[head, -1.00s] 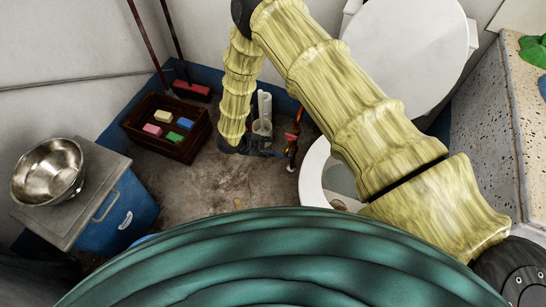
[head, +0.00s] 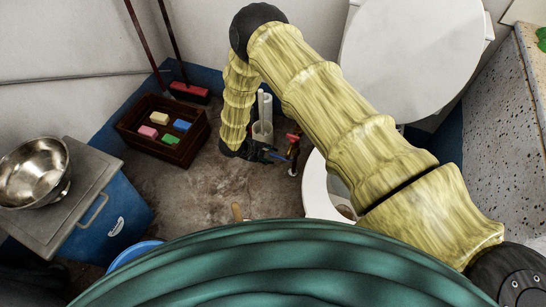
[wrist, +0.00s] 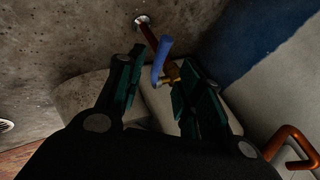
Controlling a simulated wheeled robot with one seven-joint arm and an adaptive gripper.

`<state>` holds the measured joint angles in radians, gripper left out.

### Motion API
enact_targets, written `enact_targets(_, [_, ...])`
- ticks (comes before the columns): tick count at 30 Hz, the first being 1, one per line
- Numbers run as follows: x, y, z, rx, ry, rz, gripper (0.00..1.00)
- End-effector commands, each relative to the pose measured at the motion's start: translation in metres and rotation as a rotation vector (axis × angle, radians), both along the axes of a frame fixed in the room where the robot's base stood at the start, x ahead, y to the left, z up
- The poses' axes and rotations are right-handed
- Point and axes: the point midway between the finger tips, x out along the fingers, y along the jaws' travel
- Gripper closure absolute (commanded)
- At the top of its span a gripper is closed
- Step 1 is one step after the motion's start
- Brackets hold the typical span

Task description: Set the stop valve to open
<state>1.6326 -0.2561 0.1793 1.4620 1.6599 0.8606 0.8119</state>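The stop valve shows in the wrist view as a small brass body (wrist: 173,72) on a reddish pipe (wrist: 149,36), with a blue lever handle (wrist: 161,62). My gripper (wrist: 158,66) is open, one dark green finger on each side of the blue lever. I cannot tell whether either finger touches it. The right finger hides part of the brass body. In the head view my gripper (head: 266,153) is low beside the toilet, just left of the pipework with a red part (head: 291,138). The lever's angle to the pipe is hard to judge.
The toilet bowl (head: 315,190) stands close right of the gripper. A holder with white tubes (head: 262,130) stands close behind it. A crate (head: 173,155) with coloured blocks, a blue cabinet with a metal bowl (head: 34,172) and a blue tub (head: 135,254) are left. An orange-red pipe (wrist: 292,137) shows lower right.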

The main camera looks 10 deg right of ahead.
Motion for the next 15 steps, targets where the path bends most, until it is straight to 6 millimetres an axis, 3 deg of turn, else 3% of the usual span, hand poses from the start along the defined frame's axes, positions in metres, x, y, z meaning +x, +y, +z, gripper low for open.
enact_targets(6, [0.006,-0.017,-0.025,-0.001,0.0,0.001,0.64])
enact_targets(15, [0.01,-0.025,-0.035,0.001,0.0,0.003,0.64])
